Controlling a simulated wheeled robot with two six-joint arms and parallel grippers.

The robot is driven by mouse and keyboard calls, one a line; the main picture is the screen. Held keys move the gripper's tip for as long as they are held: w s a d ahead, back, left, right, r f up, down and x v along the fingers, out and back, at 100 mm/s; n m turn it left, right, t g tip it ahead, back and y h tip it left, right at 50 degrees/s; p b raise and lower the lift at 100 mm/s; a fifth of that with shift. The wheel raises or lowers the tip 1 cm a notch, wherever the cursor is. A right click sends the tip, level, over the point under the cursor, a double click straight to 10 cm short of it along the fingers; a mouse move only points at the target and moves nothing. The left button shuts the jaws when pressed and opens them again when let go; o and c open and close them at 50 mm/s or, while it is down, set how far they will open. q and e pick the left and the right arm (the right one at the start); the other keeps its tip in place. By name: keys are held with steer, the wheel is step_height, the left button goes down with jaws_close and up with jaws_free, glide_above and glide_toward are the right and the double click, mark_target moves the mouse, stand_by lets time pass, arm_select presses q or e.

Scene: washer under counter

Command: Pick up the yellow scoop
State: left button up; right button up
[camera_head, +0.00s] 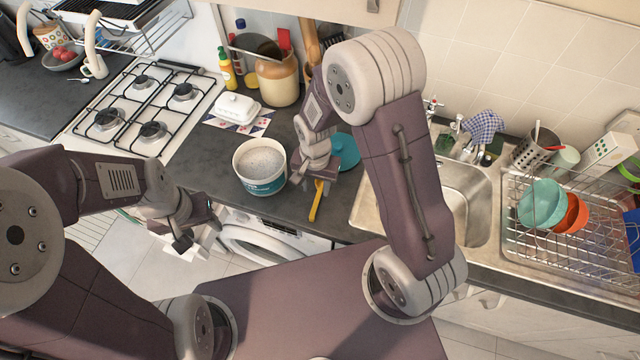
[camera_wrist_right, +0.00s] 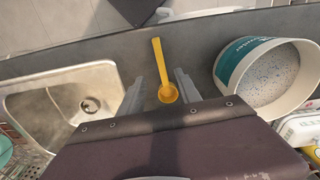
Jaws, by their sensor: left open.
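The yellow scoop (camera_head: 316,203) lies on the dark counter, its handle toward the front edge. The right wrist view shows its handle and round bowl (camera_wrist_right: 165,88). My right gripper (camera_head: 313,184) is over the scoop and partly covers it in the head view. In the wrist view its two fingers (camera_wrist_right: 160,90) are apart, one on each side of the scoop, with gaps between. Whether they are level with it I cannot tell. My left gripper (camera_head: 198,235) is open and empty in front of the counter, near the washer, away from the scoop.
A white tub of powder (camera_head: 260,167) stands just left of the scoop. A teal lid (camera_head: 345,152) lies behind my right gripper. The sink (camera_head: 465,200) is to the right, the washer (camera_head: 262,243) below the counter. A butter dish (camera_head: 238,108) and jar are farther back.

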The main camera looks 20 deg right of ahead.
glide_above(316, 201)
step_height(316, 201, down, 4)
steer(key=shift+w+f+p, duration=0.1)
steer(key=shift+f+p, duration=0.05)
steer(key=shift+p, duration=0.25)
steer(key=shift+f, duration=0.1)
steer(key=shift+s+f+p, duration=0.25)
steer(key=shift+f+p, duration=0.15)
steer(key=shift+f, duration=0.2)
steer(key=shift+s+f+p, duration=0.25)
steer(key=shift+f+p, duration=0.15)
steer(key=shift+f, duration=0.15)
steer(key=shift+w+f, duration=0.2)
steer(key=shift+f, duration=0.95)
steer(key=shift+w+f, duration=0.15)
steer(key=shift+w, duration=0.05)
arm_select(q)
steer(key=shift+w+r, duration=0.2)
steer(key=shift+r, duration=0.4)
steer(key=shift+w+r, duration=0.15)
steer(key=shift+r, duration=0.4)
arm_select(e)
steer(key=shift+s, duration=0.15)
jaws_close()
